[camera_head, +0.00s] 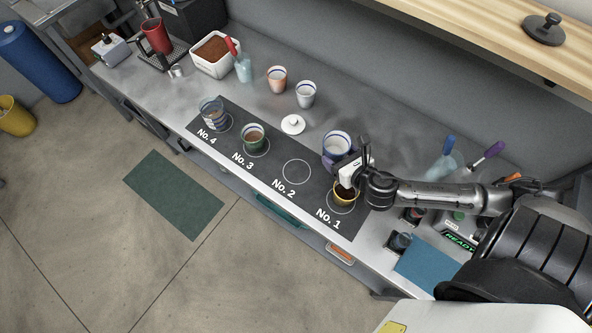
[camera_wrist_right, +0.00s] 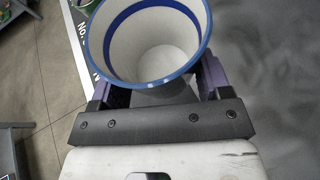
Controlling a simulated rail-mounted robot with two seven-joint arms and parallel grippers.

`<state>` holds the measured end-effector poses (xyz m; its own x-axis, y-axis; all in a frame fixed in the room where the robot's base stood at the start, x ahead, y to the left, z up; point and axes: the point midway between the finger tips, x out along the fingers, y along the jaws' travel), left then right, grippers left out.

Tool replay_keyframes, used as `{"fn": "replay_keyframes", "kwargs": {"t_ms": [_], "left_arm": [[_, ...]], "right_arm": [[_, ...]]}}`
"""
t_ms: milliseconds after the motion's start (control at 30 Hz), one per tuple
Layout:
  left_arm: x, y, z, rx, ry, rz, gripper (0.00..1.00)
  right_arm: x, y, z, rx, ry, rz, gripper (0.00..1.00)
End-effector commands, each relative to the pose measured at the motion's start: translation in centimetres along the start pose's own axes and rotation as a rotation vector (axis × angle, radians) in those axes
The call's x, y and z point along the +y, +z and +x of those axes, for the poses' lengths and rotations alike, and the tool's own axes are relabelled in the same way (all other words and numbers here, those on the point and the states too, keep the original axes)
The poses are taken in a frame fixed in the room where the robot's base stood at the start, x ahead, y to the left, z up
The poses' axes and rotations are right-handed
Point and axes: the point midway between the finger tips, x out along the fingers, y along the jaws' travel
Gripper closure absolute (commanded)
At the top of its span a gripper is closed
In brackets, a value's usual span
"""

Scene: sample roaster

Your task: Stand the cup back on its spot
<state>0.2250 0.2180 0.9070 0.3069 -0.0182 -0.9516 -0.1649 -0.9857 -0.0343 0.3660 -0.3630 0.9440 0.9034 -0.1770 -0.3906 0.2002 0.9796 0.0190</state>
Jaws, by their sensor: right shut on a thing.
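My right gripper (camera_head: 341,160) is shut on a white cup (camera_head: 337,144) with a blue rim and a blue band inside. In the right wrist view the cup (camera_wrist_right: 150,45) looks empty, with the purple fingers on either side of it. The cup is just behind the dark mat (camera_head: 272,160), up and right of the bare ringed spot No. 2 (camera_head: 297,172). I cannot tell whether its base touches the counter. A yellow cup with dark contents (camera_head: 345,198) stands on No. 1, close below my gripper. My left gripper is not in view.
A green cup (camera_head: 252,139) stands on No. 3 and a blue-patterned cup (camera_head: 212,112) on No. 4. A white lid (camera_head: 293,124) lies behind the mat. Two more cups, orange (camera_head: 277,78) and white (camera_head: 306,94), stand farther back. A blue cloth (camera_head: 428,265) lies at right.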

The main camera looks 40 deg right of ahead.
Motion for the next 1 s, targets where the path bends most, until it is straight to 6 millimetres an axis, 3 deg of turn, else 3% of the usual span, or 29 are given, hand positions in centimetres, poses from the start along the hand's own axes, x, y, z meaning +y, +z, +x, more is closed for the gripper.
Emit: {"fn": "replay_keyframes", "kwargs": {"t_ms": [167,467,700,1000], "left_arm": [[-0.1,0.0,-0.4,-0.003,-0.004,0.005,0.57],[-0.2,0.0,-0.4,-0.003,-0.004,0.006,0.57],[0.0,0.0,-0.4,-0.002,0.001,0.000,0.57],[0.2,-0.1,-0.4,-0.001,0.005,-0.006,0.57]], "right_arm": [[-0.2,2.9,1.0,-0.003,0.102,-0.046,0.63],[3.2,6.5,1.6,0.004,0.404,-0.178,0.63],[6.7,5.2,0.5,0.011,0.686,-0.296,0.63],[8.5,2.9,-0.8,0.018,0.856,-0.365,0.63]]}}
